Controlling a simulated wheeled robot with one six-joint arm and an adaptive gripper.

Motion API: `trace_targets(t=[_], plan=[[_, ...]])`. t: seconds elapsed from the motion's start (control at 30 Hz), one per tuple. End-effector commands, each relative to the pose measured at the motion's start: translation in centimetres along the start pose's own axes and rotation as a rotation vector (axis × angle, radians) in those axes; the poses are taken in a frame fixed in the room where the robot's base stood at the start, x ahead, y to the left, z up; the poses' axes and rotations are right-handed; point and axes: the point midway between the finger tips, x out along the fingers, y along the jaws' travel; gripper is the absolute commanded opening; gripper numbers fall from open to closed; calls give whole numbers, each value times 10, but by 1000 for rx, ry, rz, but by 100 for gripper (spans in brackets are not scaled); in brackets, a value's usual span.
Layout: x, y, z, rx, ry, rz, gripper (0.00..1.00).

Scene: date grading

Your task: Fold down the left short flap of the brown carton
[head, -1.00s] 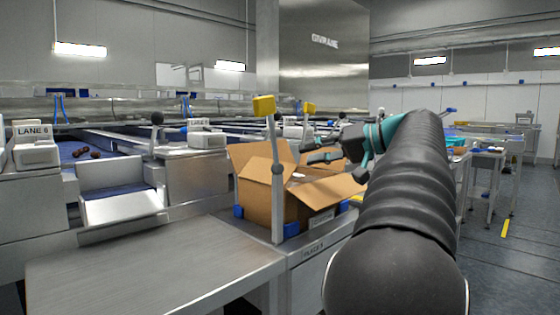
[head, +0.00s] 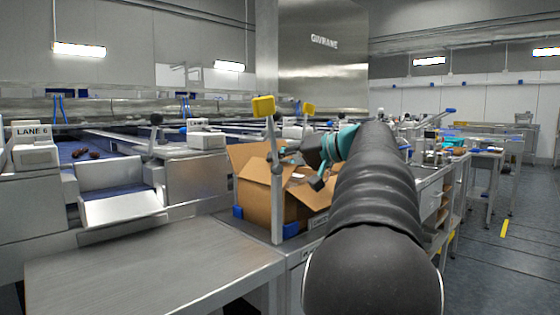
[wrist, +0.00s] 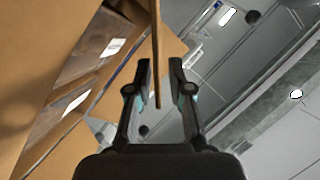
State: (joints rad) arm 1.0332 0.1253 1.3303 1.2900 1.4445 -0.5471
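The brown carton (head: 255,204) stands on the packing bench with its flaps raised or splayed out. Upright flaps (head: 246,156) show at its left and back, and another flap (head: 318,196) slopes outward at the right. My gripper (head: 279,158) is over the carton, partly hidden by a thin post. In the wrist view my gripper (wrist: 158,72) is open, and a thin cardboard flap edge (wrist: 157,80) stands between its fingers with gaps on both sides. Carton board (wrist: 50,45) fills the left of that view. I cannot tell for certain which flap is between the fingers.
Blue corner stops (head: 291,229) hold the carton's base. A bare steel table (head: 150,265) lies at the front left. Grading lanes run behind.

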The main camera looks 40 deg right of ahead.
Motion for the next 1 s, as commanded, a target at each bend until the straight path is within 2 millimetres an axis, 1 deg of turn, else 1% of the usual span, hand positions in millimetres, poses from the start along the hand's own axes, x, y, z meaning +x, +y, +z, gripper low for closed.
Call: trace_targets(t=[0.27, 0.37, 0.5, 0.6, 0.87, 0.9, 0.97, 1.0], plan=[[0, 0, 0, 4, 0, -1, 0], [0, 6, 0, 64, 0, -26, 0], [0, 16, 1, 189, 0, -78, 0], [0, 18, 2, 231, -1, -96, 0], [0, 18, 2, 234, 0, -97, 0], [0, 18, 2, 234, 0, -97, 12], [0, 18, 2, 233, 0, -97, 27], [0, 18, 2, 233, 0, -97, 28]])
